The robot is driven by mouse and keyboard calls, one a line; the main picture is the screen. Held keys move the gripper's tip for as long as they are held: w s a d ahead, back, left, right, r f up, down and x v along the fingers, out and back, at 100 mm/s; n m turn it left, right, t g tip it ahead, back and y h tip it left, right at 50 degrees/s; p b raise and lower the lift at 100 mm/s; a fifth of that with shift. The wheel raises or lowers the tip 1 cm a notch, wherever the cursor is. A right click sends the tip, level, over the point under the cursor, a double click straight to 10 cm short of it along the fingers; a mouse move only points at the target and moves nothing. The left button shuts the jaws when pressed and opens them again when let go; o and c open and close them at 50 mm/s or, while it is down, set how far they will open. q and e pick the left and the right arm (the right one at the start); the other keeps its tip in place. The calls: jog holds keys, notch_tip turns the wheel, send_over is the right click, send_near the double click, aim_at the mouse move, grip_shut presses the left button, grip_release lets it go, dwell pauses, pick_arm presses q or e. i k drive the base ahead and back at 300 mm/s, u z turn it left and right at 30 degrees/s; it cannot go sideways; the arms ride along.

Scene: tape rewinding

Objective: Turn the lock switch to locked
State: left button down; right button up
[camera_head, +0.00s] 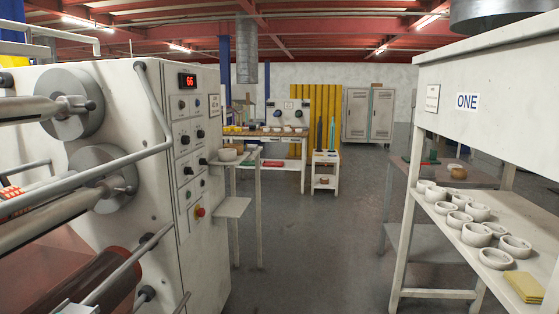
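The rewinding machine (142,80) fills the left of the head view. Its control panel (192,148) faces me at an angle, with several small dark knobs and switches, a red emergency button (200,211) and a red lit display (188,81) reading 66. The labels are too small to read, so I cannot tell which one is the lock switch or how it is set. Neither of my grippers is clearly in view.
Metal rails and rollers (70,210) jut out at the left. A white shelf (440,208) with several tape rolls (477,234) and a yellow stack (524,287) stands at the right. A small shelf (232,207) sits beside the machine. The grey floor (315,255) between is clear.

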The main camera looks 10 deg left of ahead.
aim_at(187, 170)
jog(key=z, duration=0.25)
jog(key=i, duration=2)
jog(key=u, duration=0.55)
